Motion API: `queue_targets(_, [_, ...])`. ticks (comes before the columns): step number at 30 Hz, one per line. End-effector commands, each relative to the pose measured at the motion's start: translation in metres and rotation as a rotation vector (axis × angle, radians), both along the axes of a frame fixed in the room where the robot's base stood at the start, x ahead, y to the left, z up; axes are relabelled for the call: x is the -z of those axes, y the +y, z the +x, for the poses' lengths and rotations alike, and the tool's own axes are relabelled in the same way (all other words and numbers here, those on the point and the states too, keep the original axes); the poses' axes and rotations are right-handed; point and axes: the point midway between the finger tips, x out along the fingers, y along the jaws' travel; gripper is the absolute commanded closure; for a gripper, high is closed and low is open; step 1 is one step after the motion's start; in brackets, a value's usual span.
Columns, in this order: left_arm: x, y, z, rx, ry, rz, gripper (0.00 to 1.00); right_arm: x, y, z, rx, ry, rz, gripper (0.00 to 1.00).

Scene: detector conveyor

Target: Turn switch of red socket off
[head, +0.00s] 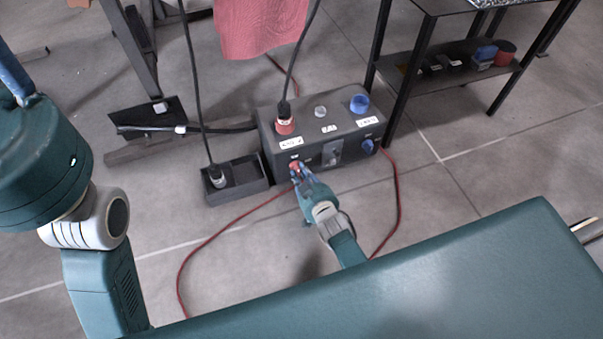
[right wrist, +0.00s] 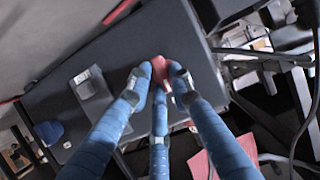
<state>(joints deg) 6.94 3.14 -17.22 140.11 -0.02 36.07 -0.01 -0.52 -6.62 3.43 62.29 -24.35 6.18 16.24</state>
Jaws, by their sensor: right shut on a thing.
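The dark box (head: 300,140) on the floor carries a red socket (head: 285,127) with a black plug upright in it. On its front face, below the red socket, is a red switch (head: 294,165). My right gripper (head: 298,173) is at that switch. In the right wrist view its blue fingers (right wrist: 159,83) are shut around the red switch (right wrist: 158,66), which partly shows between the tips. The exact angle of the switch is hard to tell. My left arm stands at the left of the head view; its gripper is out of sight.
The box also has a grey switch (head: 331,153), a blue switch (head: 367,146), and a blue socket (head: 359,103). A small black tray (head: 240,182) with a plug stands left of it. A red cable (head: 398,205) lies on the floor. A black shelf (head: 455,75) stands behind right.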

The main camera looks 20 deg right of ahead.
Motion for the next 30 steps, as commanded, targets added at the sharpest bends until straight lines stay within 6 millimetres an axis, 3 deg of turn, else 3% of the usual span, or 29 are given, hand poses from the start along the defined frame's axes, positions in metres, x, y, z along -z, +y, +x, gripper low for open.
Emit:
queue_targets(15, [-0.0004, -0.0001, -0.0001, 0.0, 0.0, 0.0, 0.6, 0.0008, -0.0003, -0.0006, -0.002, 0.001, -0.022, 1.0])
queue_targets(16, [-0.0005, -0.0001, -0.0002, 0.0, -0.001, 0.0, 0.6, 0.0008, -0.0003, -0.0006, -0.002, 0.001, -0.022, 0.74])
queue_targets(18, [-0.0007, -0.0001, -0.0004, 0.0, -0.002, 0.0, 0.6, 0.0007, -0.0002, -0.0006, -0.001, 0.001, -0.021, 0.6])
queue_targets(30, [-0.0009, 0.0003, -0.0003, -0.002, -0.005, 0.001, 0.6, -0.0041, -0.0008, 0.0, 0.0, -0.001, -0.021, 0.6])
